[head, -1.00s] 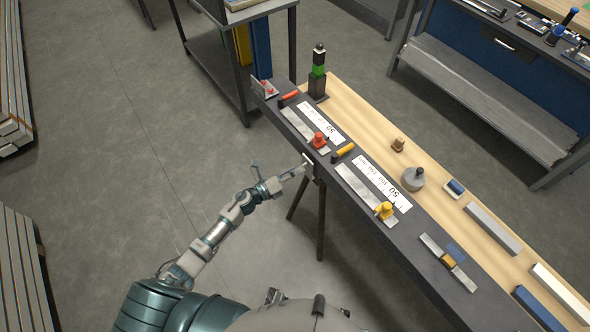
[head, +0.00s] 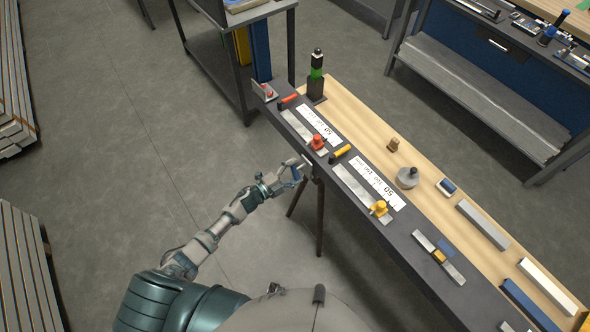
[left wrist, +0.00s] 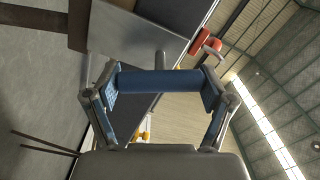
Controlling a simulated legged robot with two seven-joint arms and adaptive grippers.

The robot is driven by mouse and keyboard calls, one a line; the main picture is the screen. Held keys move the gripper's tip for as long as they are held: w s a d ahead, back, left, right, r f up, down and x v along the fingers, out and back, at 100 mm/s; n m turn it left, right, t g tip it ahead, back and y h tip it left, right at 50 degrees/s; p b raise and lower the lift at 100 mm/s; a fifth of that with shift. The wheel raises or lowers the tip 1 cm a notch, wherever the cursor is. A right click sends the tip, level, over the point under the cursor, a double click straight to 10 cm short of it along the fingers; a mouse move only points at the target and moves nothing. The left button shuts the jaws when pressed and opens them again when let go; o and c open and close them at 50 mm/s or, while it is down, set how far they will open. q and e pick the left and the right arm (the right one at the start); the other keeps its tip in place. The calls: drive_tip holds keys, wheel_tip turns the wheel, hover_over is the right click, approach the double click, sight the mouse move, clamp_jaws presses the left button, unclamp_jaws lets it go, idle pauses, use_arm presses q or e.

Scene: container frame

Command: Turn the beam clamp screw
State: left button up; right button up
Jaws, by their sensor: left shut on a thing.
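My left gripper (head: 293,174) is at the near edge of the dark beam (head: 408,249), by the light-coloured beam clamp (head: 307,164). In the left wrist view, the blue-padded fingers (left wrist: 160,88) are apart and hold the two ends of a blue crossbar (left wrist: 160,82). A short grey screw shaft (left wrist: 160,60) runs from this bar toward the dark beam. The clamp's jaws are too small to make out in the head view. My right gripper is in neither view.
On the beam stand a red-knobbed piece (head: 317,141), a yellow-knobbed piece (head: 379,208) and paper scales (head: 377,182). A wooden strip (head: 425,183) behind holds several small blocks. A support leg (head: 320,215) stands under the clamp. The floor left of the beam is open.

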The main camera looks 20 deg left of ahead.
use_arm(q)
drive_tip(key=n+p, duration=0.2)
drive_tip(key=n, duration=0.4)
drive_tip(key=shift+a+n, duration=0.15)
drive_tip(key=shift+n, duration=0.15)
drive_tip(key=n+p, duration=0.1)
drive_tip(key=n, duration=0.3)
drive_tip(key=shift+f, duration=0.15)
drive_tip(key=shift+s+f+n, duration=0.1)
drive_tip(key=shift+n, duration=1)
drive_tip(key=shift+f, duration=0.1)
drive_tip(key=o, duration=0.8)
drive_tip(key=shift+o, duration=1.1)
drive_tip(key=v, duration=1.2)
